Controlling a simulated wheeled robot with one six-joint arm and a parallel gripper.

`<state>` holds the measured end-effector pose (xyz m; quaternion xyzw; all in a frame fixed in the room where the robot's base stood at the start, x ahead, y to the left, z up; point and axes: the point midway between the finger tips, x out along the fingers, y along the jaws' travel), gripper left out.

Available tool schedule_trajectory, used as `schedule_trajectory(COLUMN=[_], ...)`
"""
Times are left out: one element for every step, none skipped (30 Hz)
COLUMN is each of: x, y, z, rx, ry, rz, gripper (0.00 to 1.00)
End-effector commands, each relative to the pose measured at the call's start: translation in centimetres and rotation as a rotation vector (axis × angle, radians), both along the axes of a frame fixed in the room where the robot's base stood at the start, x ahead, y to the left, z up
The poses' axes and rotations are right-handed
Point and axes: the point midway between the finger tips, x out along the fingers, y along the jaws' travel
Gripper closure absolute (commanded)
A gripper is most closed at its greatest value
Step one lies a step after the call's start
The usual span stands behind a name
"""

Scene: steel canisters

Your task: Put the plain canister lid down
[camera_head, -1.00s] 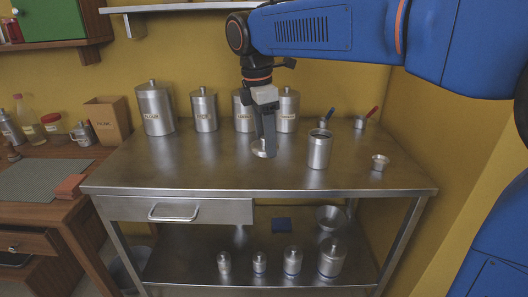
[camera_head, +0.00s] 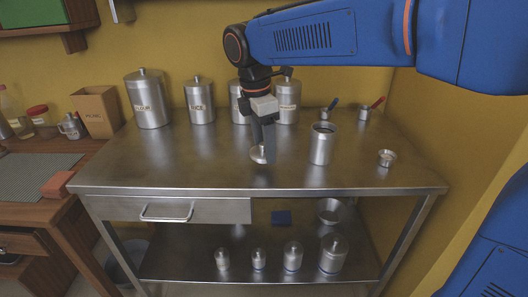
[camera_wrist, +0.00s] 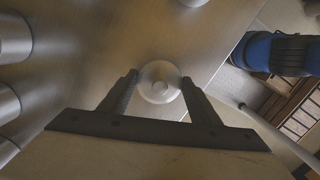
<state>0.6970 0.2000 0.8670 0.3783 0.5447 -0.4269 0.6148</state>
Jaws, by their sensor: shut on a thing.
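The plain canister lid (camera_head: 258,156) is a small steel disc with a knob. It hangs under my gripper (camera_head: 262,147), low over the steel table top, and looks slightly tilted in the head view. I cannot tell whether it touches the table. In the wrist view the lid (camera_wrist: 159,85) sits between the fingertips of my gripper (camera_wrist: 158,88), which is shut on it. An open steel canister without a label (camera_head: 321,147) stands upright on the table, to the right of the lid and apart from it.
Labelled lidded canisters, including flour (camera_head: 148,100) and rice (camera_head: 200,102), stand along the back. A small steel cup (camera_head: 387,158) is at the right, with red-handled (camera_head: 366,112) and blue-handled (camera_head: 328,112) utensils behind. The table's front left (camera_head: 160,165) is clear.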

Motion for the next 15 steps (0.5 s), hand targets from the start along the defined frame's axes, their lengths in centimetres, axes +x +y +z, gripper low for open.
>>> schedule_trajectory(x=[0.0, 0.0, 0.0, 0.0, 0.0, 0.0, 0.0, 0.0, 0.0, 0.0, 0.0, 0.0, 0.0, 0.0, 0.0], y=[0.0, 0.0, 0.0, 0.0, 0.0, 0.0, 0.0, 0.0, 0.0, 0.0, 0.0, 0.0, 0.0, 0.0, 0.0], z=[-0.8, -1.2, -1.7, -2.0, -2.2, -2.3, -2.3, -2.3, -2.3, -2.3, -2.3, -2.3, -2.3, -2.4, -2.5], rx=[-0.002, -0.002, -0.002, -0.002, -0.001, 0.0, 0.0, 0.0, 0.0, 0.0, 0.0, 0.0, 0.0, 0.0, 0.0], ry=[0.002, 0.002, 0.002, 0.002, 0.001, 0.0, -0.001, -0.001, -0.001, -0.001, -0.001, 0.0, 0.0, 0.0, 0.0], rz=[0.0, 0.0, 0.0, 0.0, 0.0, 0.0, 0.0, 0.0, 0.0, 0.0, 0.0, 0.0, 0.0, 0.0, 0.0], gripper=[0.65, 0.65, 0.65, 0.65, 0.65, 0.65, 0.65, 0.65, 0.65, 0.65, 0.65, 0.65, 0.65, 0.65, 0.65])
